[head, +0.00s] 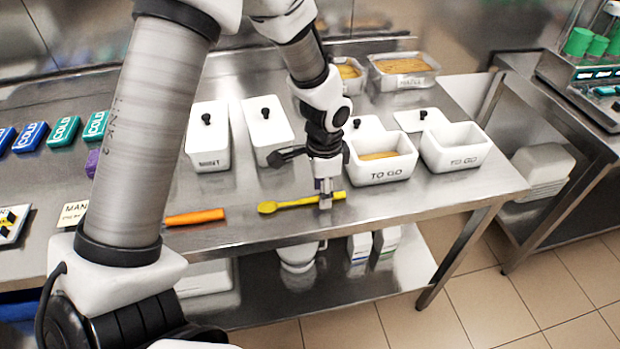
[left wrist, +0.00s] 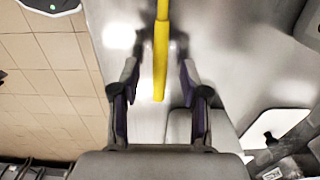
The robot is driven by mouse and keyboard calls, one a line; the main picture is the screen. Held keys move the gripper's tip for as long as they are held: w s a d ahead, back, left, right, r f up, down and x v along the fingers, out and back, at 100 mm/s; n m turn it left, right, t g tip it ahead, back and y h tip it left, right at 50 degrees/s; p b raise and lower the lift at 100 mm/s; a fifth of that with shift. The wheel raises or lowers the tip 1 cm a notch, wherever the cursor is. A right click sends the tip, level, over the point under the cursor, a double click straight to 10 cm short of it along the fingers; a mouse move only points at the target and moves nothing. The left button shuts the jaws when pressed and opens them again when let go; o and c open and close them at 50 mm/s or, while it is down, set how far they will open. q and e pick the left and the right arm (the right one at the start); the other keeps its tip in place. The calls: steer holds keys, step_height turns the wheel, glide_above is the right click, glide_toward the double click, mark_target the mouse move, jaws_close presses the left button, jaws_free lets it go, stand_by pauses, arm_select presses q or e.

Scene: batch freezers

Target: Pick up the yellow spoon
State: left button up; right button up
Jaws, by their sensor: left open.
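The yellow spoon (head: 300,202) lies on the steel table near its front edge, with its bowl to the left. My left gripper (head: 325,200) points down over the spoon's handle, toward its right end. In the left wrist view the handle (left wrist: 160,55) runs between the two open fingers (left wrist: 155,85), apart from both. The spoon's bowl is out of the left wrist view. My right gripper is not in view.
An orange utensil (head: 194,217) lies left of the spoon. White TO GO tubs (head: 380,172) stand behind and right of the gripper, and lidded white containers (head: 208,135) stand behind it. The table's front edge (head: 400,214) is close to the spoon.

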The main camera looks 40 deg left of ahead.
arm_select(q)
steer(key=shift+w+f, duration=0.15)
steer(key=shift+f, duration=0.4)
steer(key=shift+r, duration=0.1)
jaws_close()
steer(key=shift+s, duration=0.2)
steer(key=shift+r, duration=0.1)
